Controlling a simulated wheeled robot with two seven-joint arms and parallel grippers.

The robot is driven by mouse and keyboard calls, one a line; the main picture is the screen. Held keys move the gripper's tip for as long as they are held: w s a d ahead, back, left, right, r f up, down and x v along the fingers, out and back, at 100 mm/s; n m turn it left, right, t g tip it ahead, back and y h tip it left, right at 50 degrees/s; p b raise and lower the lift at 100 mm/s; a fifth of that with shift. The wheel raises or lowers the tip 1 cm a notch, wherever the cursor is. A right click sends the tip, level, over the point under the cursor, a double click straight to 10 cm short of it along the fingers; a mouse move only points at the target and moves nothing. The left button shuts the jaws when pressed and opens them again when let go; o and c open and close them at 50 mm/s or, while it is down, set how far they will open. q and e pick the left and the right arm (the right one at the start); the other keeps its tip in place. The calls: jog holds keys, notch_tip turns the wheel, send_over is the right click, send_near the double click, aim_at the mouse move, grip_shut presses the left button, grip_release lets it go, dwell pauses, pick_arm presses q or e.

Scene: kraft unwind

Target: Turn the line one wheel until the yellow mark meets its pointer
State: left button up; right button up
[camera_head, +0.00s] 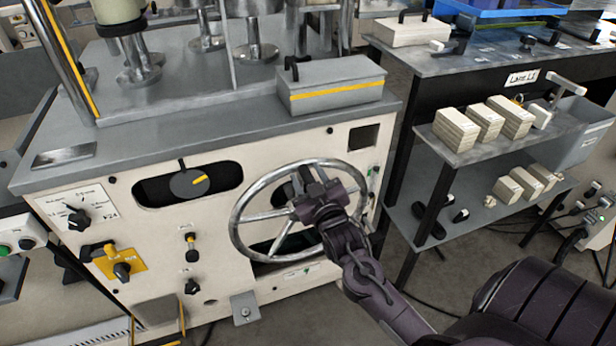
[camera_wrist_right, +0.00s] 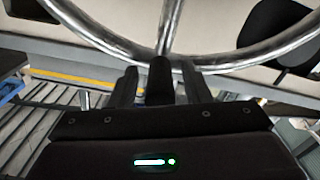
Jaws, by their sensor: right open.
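The line one wheel (camera_head: 240,216) is a metal handwheel with spokes on the front of the cream machine. It also crosses the top of the right wrist view (camera_wrist_right: 225,62). Left of it, a dark round dial (camera_head: 182,186) sits in a black slot, with a yellow mark (camera_head: 201,180) pointing right and slightly up. A small black pointer (camera_head: 182,163) stands at the slot's top, apart from the mark. My right gripper (camera_head: 308,180) is open in front of the wheel's upper middle. In the wrist view a dark upright piece shows between its fingers (camera_wrist_right: 160,85); I cannot tell what it belongs to.
A grey box with a yellow stripe (camera_head: 338,92) lies on the machine top. Knobs (camera_head: 78,218) and a yellow switch plate (camera_head: 121,265) are on the panel's left. A shelf rack (camera_head: 465,152) with cream blocks stands at the right. Floor shows between machine and rack.

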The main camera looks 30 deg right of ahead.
grip_shut()
jog(key=shift+a, duration=0.1)
dwell(0.3)
